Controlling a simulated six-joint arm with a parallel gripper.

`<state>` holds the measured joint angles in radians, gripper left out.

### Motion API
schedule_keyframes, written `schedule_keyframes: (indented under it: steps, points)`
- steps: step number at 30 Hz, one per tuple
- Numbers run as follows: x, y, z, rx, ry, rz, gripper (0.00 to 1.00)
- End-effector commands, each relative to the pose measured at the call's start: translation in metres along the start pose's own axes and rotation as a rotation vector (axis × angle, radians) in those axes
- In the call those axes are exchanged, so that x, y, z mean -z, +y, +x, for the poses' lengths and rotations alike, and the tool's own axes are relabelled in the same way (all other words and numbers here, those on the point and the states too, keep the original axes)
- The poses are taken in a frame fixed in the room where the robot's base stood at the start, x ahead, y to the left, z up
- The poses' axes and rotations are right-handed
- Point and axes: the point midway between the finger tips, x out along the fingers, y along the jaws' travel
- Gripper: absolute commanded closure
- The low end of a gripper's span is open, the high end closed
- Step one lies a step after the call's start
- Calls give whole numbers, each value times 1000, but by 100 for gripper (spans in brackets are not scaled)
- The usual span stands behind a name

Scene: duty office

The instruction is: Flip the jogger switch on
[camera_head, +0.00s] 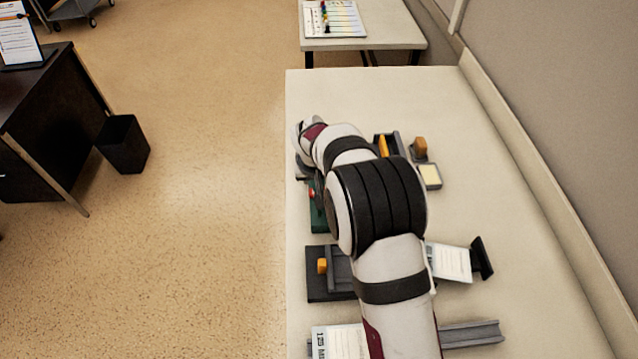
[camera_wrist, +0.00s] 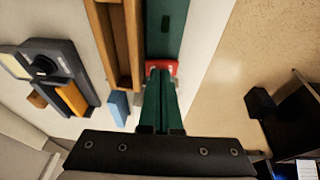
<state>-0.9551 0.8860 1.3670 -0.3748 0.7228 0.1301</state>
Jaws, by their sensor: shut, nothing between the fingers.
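A dark green device with a red part, which looks like the jogger and its switch, sits near the table's left edge. In the head view I see the green body (camera_head: 317,215) and the red part (camera_head: 311,194), partly hidden by my arm. In the wrist view the green body (camera_wrist: 166,25) runs away from me, with the red switch (camera_wrist: 172,67) at its near end. My gripper (camera_wrist: 160,75) is shut and empty, its fingertips at or just in front of the red switch. I cannot tell whether they touch, or the switch's position.
A brown wooden tray (camera_wrist: 125,50) and a blue block (camera_wrist: 118,106) lie close beside my fingers. A dark unit with an orange block (camera_wrist: 70,98) is farther left. A dark grey unit (camera_head: 318,284) stands nearer on the table (camera_head: 450,110). The table's far end is clear.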

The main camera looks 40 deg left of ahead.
Motion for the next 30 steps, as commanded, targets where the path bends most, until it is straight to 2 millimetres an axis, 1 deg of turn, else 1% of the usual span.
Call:
schedule_keyframes:
  steps: [2, 5, 6, 12, 15, 18, 21, 23, 30]
  points:
    - [3, -1, -8, 0, 2, 0, 100]
    - [9, -4, -27, 1, 5, 0, 100]
    - [12, -5, -36, 1, 6, 0, 100]
    - [12, -5, -86, 1, 4, -1, 100]
    - [12, -5, -108, 1, 4, -1, 100]
    - [11, -5, -123, 1, 3, -1, 100]
    - [11, -5, -133, 1, 2, -1, 100]
    - [11, -5, -136, 0, 1, -1, 100]
    - [11, -5, -137, 0, 0, -1, 100]
